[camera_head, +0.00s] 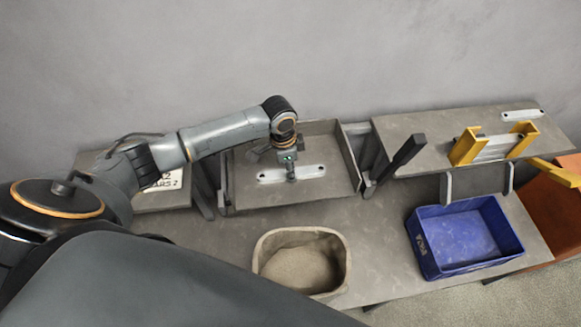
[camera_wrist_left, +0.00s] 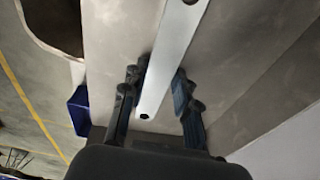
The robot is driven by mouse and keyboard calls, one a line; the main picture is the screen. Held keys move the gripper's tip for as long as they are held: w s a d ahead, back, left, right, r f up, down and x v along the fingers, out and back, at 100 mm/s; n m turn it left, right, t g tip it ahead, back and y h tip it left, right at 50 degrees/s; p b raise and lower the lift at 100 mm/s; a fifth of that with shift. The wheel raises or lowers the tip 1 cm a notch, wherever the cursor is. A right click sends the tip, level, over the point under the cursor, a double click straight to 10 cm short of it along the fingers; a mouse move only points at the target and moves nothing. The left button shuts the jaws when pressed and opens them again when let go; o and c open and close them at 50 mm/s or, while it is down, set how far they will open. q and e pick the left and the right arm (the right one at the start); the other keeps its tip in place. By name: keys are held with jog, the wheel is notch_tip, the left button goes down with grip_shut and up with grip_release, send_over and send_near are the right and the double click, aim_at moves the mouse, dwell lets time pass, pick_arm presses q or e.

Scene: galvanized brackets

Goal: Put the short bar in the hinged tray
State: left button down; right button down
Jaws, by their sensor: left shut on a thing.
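The short bar (camera_head: 311,171) is a pale metal strip with holes and rounded ends. My left gripper (camera_head: 291,176) reaches down over its middle, inside the grey hinged tray (camera_head: 340,192). In the left wrist view, the bar (camera_wrist_left: 172,55) lies between the two dark fingers of the gripper (camera_wrist_left: 160,95), which is shut on it. The bar is at or just above the tray floor; I cannot tell if it touches. The gripper hides the bar's middle in the head view. My right gripper is not in view.
A tan bin (camera_head: 340,262) and a blue crate (camera_head: 427,262) stand on the grey bench in front. A black lever (camera_head: 402,160) rises right of the tray. A raised shelf (camera_head: 415,145) holds yellow brackets (camera_head: 467,148) and another pale bar (camera_head: 521,115). Bench space between bin and crate is clear.

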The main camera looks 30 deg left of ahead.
aim_at(285, 173)
pick_arm(q)
jog(key=c, duration=1)
grip_release()
jog(key=shift+s+a+r+b, duration=0.15)
jog(key=shift+a+r, duration=0.05)
jog(key=shift+r, duration=1.8)
jog(key=shift+s+a+r+b, duration=0.15)
jog(key=shift+s+r, duration=0.05)
jog(key=shift+r, duration=1.85)
jog(key=shift+s+a+r+b, duration=0.15)
jog(key=shift+a+r, duration=0.05)
jog(key=shift+r, duration=1.8)
